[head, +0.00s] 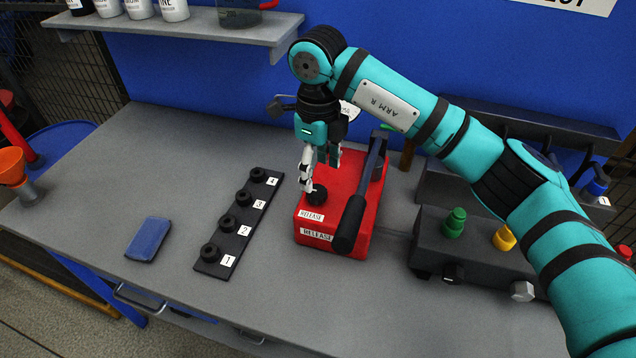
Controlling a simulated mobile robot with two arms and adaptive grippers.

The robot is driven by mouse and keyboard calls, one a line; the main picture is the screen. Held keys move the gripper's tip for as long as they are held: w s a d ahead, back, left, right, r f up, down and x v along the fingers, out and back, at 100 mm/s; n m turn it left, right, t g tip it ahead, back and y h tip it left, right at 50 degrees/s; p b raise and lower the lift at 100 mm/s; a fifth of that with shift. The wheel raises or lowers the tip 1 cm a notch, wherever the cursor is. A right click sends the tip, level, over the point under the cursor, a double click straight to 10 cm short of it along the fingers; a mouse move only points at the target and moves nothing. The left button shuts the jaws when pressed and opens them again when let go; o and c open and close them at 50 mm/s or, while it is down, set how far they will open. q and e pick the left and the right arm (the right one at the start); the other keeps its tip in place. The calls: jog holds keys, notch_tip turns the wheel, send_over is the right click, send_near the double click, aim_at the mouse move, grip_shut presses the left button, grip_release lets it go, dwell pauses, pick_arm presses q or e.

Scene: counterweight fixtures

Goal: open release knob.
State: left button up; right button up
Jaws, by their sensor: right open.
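The release knob (316,194) is a small black round knob on top of a red box (355,240) in the middle of the bench. White labels reading RELEASE are on the box beside and below it. My right gripper (318,184) points down over the knob, its fingers open. One finger comes down at the knob's left side and the other is partly behind. I cannot tell whether the fingers touch the knob. A dark lever with a thick black grip (350,222) lies along the box's right side. My left gripper is not in view.
A black strip (238,222) with several numbered black knobs lies left of the box, and a blue pad (149,239) lies further left. A dark grey block (470,252) with green and yellow knobs stands at right. A shelf (180,38) overhangs the back left.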

aim_at(318, 191)
notch_tip(318, 191, down, 6)
jog(key=shift+r+p, duration=0.1)
jog(key=shift+p, duration=0.4)
